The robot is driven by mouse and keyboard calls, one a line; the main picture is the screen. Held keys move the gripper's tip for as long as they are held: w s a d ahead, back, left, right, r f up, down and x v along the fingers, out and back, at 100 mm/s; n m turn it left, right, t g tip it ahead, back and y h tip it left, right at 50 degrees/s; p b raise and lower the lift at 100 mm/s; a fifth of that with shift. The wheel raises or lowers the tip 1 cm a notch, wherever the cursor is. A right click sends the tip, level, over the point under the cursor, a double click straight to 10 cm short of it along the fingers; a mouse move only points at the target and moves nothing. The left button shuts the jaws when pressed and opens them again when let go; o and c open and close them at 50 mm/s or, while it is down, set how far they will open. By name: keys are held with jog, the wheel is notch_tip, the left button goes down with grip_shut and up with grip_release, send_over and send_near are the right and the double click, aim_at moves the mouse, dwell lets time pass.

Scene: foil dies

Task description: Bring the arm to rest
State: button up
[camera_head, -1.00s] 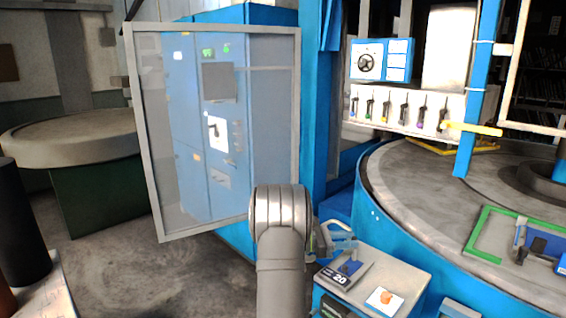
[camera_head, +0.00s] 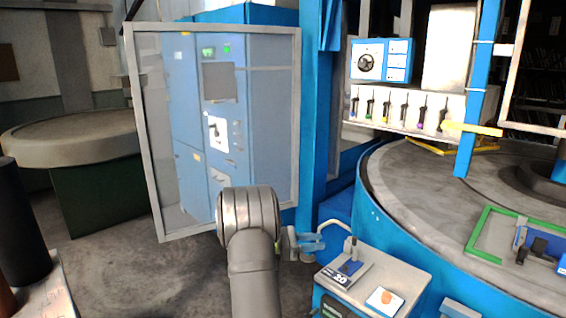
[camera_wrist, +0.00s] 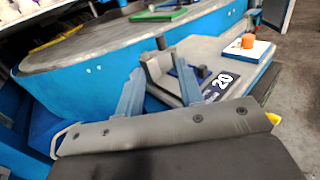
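My gripper (camera_head: 306,244) is just left of a small grey-topped stand (camera_head: 408,279) in the head view. In the wrist view its two blue-grey fingers (camera_wrist: 158,92) are spread apart, with nothing visibly held between them. A dark blue plate marked 20 (camera_head: 338,278) lies on the stand's near left part, with a small upright grey piece by it. The plate also shows beyond the fingers in the wrist view (camera_wrist: 221,84). My gripper appears apart from the plate and the stand.
A white card with an orange item (camera_head: 385,298) lies on the stand. A large blue-sided round table (camera_head: 400,215) stands behind it at right. A framed clear panel (camera_head: 160,200) before a blue cabinet stands behind my arm. Open floor (camera_head: 130,270) lies to the left.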

aim_at(356, 238)
jog(key=d, duration=1.2)
jog(key=shift+w+d, duration=0.2)
jog(key=shift+w, duration=0.15)
jog(key=shift+d+t, duration=0.3)
jog(key=shift+d, duration=0.1)
jog(key=shift+n+t, duration=0.6)
jog(key=shift+t, duration=0.1)
jog(key=n+t+y, duration=0.1)
jog(key=t, duration=0.1)
jog(key=d+n+t+y, duration=0.1)
jog(key=n+t, duration=0.1)
jog(key=n+t+y, duration=0.1)
jog(key=t, duration=0.1)
jog(key=shift+w+d+n+t, duration=0.2)
jog(key=shift+w+n+t, duration=0.1)
jog(key=shift+s+a+t, duration=0.1)
jog(key=shift+a+t, duration=0.2)
jog(key=v, duration=1.3)
jog(key=shift+s+a+r, duration=0.15)
jog(key=shift+a, duration=0.05)
